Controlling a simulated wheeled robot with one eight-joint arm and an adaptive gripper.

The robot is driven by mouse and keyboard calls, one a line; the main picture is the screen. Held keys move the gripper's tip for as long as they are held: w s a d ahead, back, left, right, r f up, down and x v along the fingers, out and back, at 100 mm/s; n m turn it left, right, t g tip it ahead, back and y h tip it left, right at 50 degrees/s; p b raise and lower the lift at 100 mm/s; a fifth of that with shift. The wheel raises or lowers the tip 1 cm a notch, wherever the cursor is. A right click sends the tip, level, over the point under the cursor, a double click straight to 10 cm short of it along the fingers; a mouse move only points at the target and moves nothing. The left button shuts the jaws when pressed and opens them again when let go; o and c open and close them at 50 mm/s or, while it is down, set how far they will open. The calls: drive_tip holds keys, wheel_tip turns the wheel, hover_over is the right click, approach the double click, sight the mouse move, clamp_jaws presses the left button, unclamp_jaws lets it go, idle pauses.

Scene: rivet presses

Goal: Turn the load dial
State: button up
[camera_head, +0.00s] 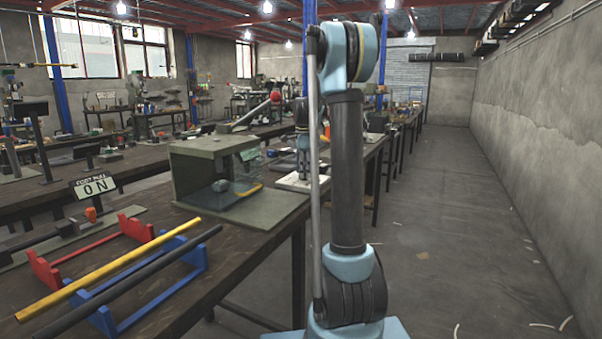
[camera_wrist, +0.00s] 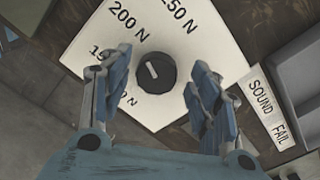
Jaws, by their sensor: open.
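The load dial is a round dark knob (camera_wrist: 156,73) on a white plate (camera_wrist: 110,40) in the wrist view. A pale mark on the knob points up and left, roughly toward the "200 N" label. A "250 N" label is cut by the top edge, and the lower-left labels are partly hidden by a finger. My gripper (camera_wrist: 158,80) is open, with one finger on each side of the knob and visible gaps to it. In the head view my gripper (camera_head: 303,155) hangs over the white plate (camera_head: 294,184); the knob cannot be made out there.
A "SOUND FAIL" label (camera_wrist: 267,108) lies right of the plate, by a grey tray (camera_wrist: 303,75). In the head view a green-grey press housing (camera_head: 205,170) stands left of my gripper. Yellow and black bars rest on red and blue stands (camera_head: 150,300).

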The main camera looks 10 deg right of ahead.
drive_tip(key=shift+r, duration=0.1)
wheel_tip(320, 180, up, 12)
idle(0.5)
drive_tip(key=s+a+r+n+t, duration=0.1)
drive_tip(key=s+r+n+t, duration=0.45)
drive_tip(key=n, duration=1.05)
drive_tip(key=shift+n+g+h, duration=0.3)
drive_tip(key=shift+g, duration=0.25)
drive_tip(key=x, duration=0.6)
drive_tip(key=s+x, duration=0.1)
drive_tip(key=x, duration=0.5)
drive_tip(key=s+x, duration=0.1)
drive_tip(key=x, duration=0.5)
drive_tip(key=shift+f, duration=0.4)
drive_tip(key=c, duration=1.1)
